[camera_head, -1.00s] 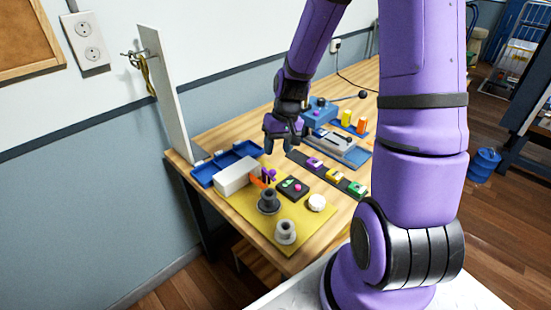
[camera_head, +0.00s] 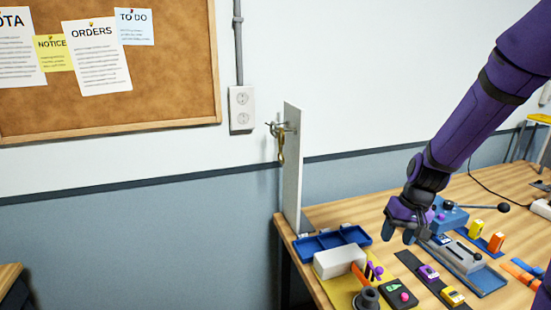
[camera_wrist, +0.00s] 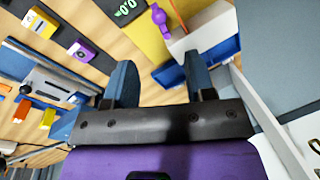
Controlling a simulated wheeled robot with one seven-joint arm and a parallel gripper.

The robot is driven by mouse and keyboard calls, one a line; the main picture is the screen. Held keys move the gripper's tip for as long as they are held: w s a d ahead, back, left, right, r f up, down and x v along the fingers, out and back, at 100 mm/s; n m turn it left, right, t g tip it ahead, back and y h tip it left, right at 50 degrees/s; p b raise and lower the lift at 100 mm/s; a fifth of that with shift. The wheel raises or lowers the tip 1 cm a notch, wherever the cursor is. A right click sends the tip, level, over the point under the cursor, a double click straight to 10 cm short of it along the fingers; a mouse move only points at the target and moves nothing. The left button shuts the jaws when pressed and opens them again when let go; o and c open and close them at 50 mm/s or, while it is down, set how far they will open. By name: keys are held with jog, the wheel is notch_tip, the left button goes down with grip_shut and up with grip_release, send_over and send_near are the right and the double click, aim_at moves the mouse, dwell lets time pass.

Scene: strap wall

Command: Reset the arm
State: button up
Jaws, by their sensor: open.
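My gripper (camera_head: 400,232) hangs above the wooden table (camera_head: 332,213), left of the blue box with a lever. Its fingers point down and stand apart, with nothing between them. My purple arm comes in from the upper right in the head view.
A white upright panel (camera_head: 292,170) with a hook and a hanging strap (camera_head: 281,148) stands at the table's left end. A blue tray (camera_head: 333,240), a white block (camera_head: 338,262), a black strip with coloured blocks (camera_head: 412,265) and a blue lever box (camera_head: 449,217) crowd the tabletop.

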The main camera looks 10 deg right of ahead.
jog(key=s+a+r+n+t+h, duration=0.15)
jog(key=s+r, duration=0.25)
jog(key=r, duration=0.4)
jog(key=s+a+r+t+h, duration=0.1)
jog(key=s+a+r, duration=0.25)
jog(key=r, duration=0.45)
jog(key=s+a+r+t, duration=0.1)
jog(key=s+r+t, duration=0.1)
jog(key=s+r, duration=0.6)
jog(key=s, duration=0.4)
jog(key=shift+s+a+r+n, duration=0.25)
jog(key=shift+a+n, duration=0.05)
jog(key=shift+n, duration=0.05)
